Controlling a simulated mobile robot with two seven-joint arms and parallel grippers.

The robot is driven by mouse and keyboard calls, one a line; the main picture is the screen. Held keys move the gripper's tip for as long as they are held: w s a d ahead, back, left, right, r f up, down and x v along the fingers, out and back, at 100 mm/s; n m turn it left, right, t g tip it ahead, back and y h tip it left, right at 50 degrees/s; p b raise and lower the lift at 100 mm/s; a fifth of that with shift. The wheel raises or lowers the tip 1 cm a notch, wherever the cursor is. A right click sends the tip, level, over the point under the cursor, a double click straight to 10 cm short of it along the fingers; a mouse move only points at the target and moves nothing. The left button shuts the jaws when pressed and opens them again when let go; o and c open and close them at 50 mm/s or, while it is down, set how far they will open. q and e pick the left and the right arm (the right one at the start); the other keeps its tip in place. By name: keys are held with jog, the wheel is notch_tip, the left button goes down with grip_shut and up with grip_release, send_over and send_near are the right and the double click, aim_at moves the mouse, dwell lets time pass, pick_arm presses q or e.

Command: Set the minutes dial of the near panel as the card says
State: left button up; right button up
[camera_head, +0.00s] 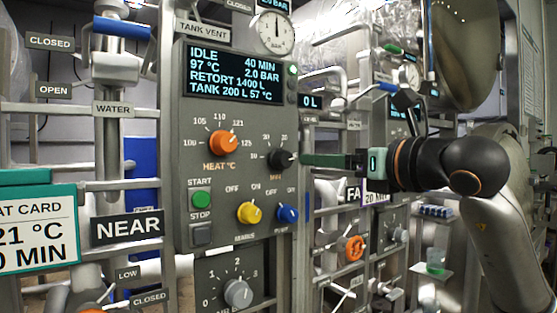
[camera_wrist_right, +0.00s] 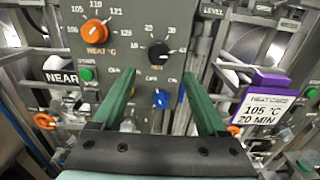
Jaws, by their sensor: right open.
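The near panel (camera_head: 185,130) carries a black minutes dial (camera_head: 282,159), whose white mark points right, toward 40. The panel display (camera_head: 232,75) reads 40 MIN. In the right wrist view the dial (camera_wrist_right: 159,53) lies just beyond the fingertips, between them. My right gripper (camera_head: 305,160) is open with green fingers, pointing at the dial from the right. It also shows in the wrist view (camera_wrist_right: 159,76), empty; I cannot tell whether a finger touches the dial. A teal-edged card (camera_head: 35,235) at the left reads 21 °C and 0 MIN, its left part cut off. My left gripper is not in view.
An orange heat dial (camera_head: 223,143), green start button (camera_head: 201,200), yellow knob (camera_head: 249,212) and blue knob (camera_head: 288,214) surround the minutes dial. A purple card (camera_wrist_right: 262,108) reading 105 °C, 20 MIN hangs to the right. Pipes and rails run beside the panel.

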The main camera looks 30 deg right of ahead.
aim_at(288, 158)
jog(key=w+p, duration=0.1)
jog(key=w, duration=0.2)
jog(key=w+p, duration=0.1)
jog(key=w, duration=0.3)
jog(key=w+a, duration=0.1)
jog(key=w, duration=0.2)
jog(key=shift+w+p, duration=0.3)
jog(key=shift+p, duration=0.1)
jog(key=shift+w+f, duration=0.1)
jog(key=shift+w, duration=0.45)
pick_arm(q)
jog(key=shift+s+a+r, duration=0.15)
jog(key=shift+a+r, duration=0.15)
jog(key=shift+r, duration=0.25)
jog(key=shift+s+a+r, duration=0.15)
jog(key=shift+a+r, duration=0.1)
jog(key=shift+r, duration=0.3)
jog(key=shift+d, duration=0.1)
pick_arm(e)
grip_shut()
